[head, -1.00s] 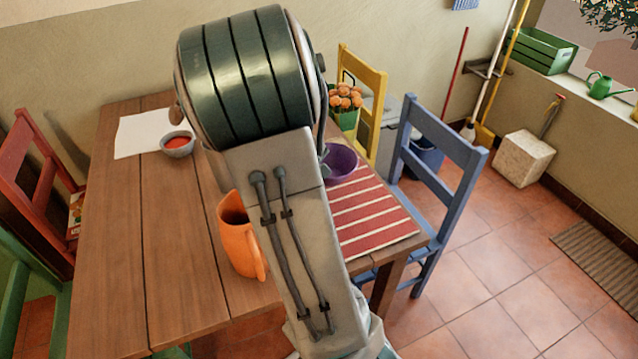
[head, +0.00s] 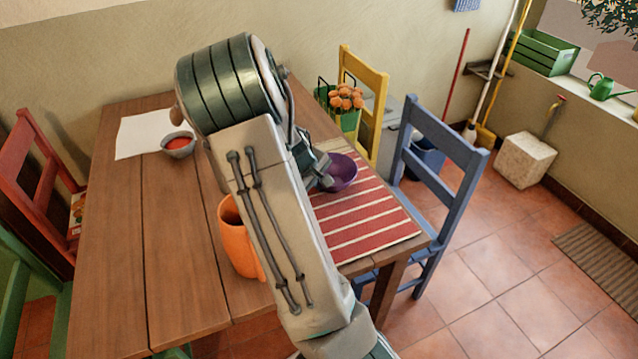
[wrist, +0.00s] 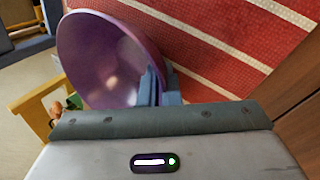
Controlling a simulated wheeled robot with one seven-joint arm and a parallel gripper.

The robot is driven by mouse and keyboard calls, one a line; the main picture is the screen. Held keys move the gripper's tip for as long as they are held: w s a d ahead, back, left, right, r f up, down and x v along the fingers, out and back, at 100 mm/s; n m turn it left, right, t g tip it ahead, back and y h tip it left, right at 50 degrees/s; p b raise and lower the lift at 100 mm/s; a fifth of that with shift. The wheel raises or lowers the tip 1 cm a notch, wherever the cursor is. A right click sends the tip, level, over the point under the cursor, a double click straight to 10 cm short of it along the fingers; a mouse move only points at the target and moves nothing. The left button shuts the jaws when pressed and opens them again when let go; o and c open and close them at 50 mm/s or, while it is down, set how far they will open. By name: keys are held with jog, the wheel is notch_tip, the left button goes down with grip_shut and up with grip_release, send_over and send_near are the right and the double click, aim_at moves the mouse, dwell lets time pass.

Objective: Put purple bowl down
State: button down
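The purple bowl (head: 343,174) is at the far part of the red-and-white striped mat (head: 372,222) in the head view, open side up. My gripper (head: 322,172) is at its left side, partly hidden by my arm. In the wrist view, my gripper (wrist: 158,88) is shut on the rim of the bowl (wrist: 97,55), one finger inside and one outside. The striped mat (wrist: 225,45) lies beside and beneath the bowl there. I cannot tell whether the bowl touches the mat or hangs just above it.
An orange jug (head: 240,245) stands left of my forearm. A grey bowl with red contents (head: 178,146) sits by a white sheet (head: 140,136). A yellow chair (head: 377,100) and a blue chair (head: 447,165) stand at the table's edge. The mat's near part is clear.

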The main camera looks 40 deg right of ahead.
jog(key=shift+f, duration=0.15)
jog(key=c, duration=1.6)
grip_release()
jog(key=shift+c, duration=0.2)
jog(key=shift+a+r, duration=0.15)
jog(key=shift+r, duration=0.4)
jog(key=v, duration=1.1)
jog(key=shift+p, duration=0.45)
jog(key=shift+s+r, duration=0.1)
